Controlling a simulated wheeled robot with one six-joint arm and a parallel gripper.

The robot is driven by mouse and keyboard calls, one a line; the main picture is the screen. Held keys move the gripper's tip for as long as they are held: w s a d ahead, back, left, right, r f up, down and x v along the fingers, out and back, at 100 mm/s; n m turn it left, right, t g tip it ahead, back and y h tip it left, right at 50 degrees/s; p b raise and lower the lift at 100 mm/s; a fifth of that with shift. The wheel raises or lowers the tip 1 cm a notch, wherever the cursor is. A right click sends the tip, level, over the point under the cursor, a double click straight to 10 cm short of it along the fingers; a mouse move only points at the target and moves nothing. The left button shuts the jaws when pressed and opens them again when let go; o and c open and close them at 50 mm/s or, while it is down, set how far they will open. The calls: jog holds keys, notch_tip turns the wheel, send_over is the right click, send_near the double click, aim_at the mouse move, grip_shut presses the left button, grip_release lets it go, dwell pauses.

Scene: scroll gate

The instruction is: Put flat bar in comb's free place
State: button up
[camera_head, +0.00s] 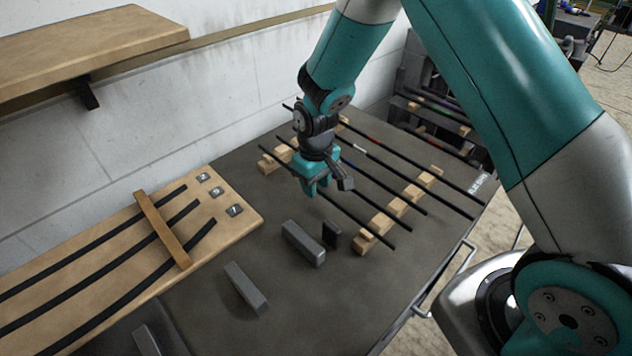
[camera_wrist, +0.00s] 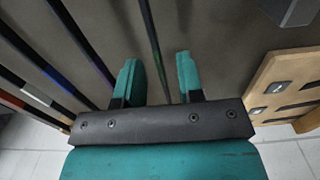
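The comb is probably the pair of notched wooden rails, a front one (camera_head: 380,222) and a rear one (camera_head: 268,163), with several long dark bars lying across them. Some bars carry coloured bands. I cannot tell which is the flat bar or which notch is free. My gripper (camera_head: 318,188) points down over the nearest dark bar (camera_head: 365,227), between the rails. In the wrist view my gripper's fingers (camera_wrist: 158,70) stand apart. A dark bar (camera_wrist: 152,40) runs between them with space on both sides. Other bars (camera_wrist: 75,40) lie to the left.
Grey blocks (camera_head: 303,243) (camera_head: 246,288) and a small dark block (camera_head: 331,235) stand on the dark table (camera_head: 320,305). A wooden board (camera_head: 235,190) with black strips and a crosspiece (camera_head: 163,230) lies left. A wooden shelf (camera_head: 90,45) hangs above; a rack (camera_head: 435,115) stands behind.

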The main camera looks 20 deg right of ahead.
notch_tip(320, 180, up, 17)
jog(key=b, duration=0.2)
jog(key=shift+r, duration=0.2)
dwell(0.5)
jog(key=s+a+r+n+y, duration=0.1)
jog(key=s+a+r+y, duration=0.1)
jog(key=s, duration=1)
jog(key=s+a+r+n+y, duration=0.1)
jog(key=s+r, duration=0.3)
jog(key=s, duration=0.9)
jog(key=shift+a+r+y, duration=0.2)
jog(key=shift+a+y, duration=0.4)
jog(key=shift+a, duration=0.2)
jog(key=shift+d, duration=0.1)
